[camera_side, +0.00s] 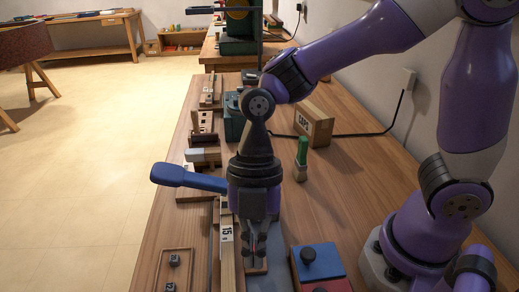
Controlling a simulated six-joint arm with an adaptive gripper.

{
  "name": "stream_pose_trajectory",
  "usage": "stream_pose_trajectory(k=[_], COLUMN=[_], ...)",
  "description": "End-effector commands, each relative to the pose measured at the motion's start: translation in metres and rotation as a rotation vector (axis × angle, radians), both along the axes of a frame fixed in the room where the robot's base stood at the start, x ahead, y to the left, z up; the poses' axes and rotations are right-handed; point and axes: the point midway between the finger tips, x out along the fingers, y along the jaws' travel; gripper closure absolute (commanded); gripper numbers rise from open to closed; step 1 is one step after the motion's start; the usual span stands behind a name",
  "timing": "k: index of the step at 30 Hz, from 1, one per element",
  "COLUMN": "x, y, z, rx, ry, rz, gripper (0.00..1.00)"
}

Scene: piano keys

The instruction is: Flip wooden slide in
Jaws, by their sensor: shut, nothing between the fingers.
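My gripper (257,247) points down over the front middle of the bench, fingers together and empty. A small wooden piece (257,269) lies just below the fingertips; I cannot tell whether they touch it. A long light wooden bar (227,262) with a dark number mark lies just left of the gripper and runs toward the camera. I cannot tell which of these wooden parts is the slide. A grey plate lies under and beside the small piece. My gripper hides part of this area.
A blue-handled tool (189,180) juts out left of my gripper. A blue and red block with a black knob (310,257) stands to the right. A wooden tray (174,270) lies front left. A green-topped brush (301,158) and a box (314,123) stand behind.

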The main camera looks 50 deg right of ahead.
Motion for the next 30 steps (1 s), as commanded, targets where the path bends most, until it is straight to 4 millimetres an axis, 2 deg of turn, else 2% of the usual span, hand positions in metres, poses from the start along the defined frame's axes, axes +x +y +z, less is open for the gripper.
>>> stream_pose_trajectory(k=[3, 9, 14, 24, 26, 29, 30], x=[0.007, 0.012, 0.013, 0.013, 0.015, 0.02, 0.022], y=[-0.007, -0.016, -0.018, -0.019, -0.023, -0.04, -0.05], z=[0.025, 0.051, 0.059, 0.06, 0.063, 0.07, 0.074], rx=[0.003, 0.001, -0.002, -0.004, -0.015, -0.044, -0.054], ry=[-0.005, -0.001, 0.001, -0.001, -0.009, -0.029, -0.04], rz=[-0.002, 0.0, 0.001, -0.018, -0.094, -0.392, -0.566], gripper=[1.0, 1.0, 1.0, 1.0, 1.0, 1.0, 1.0])
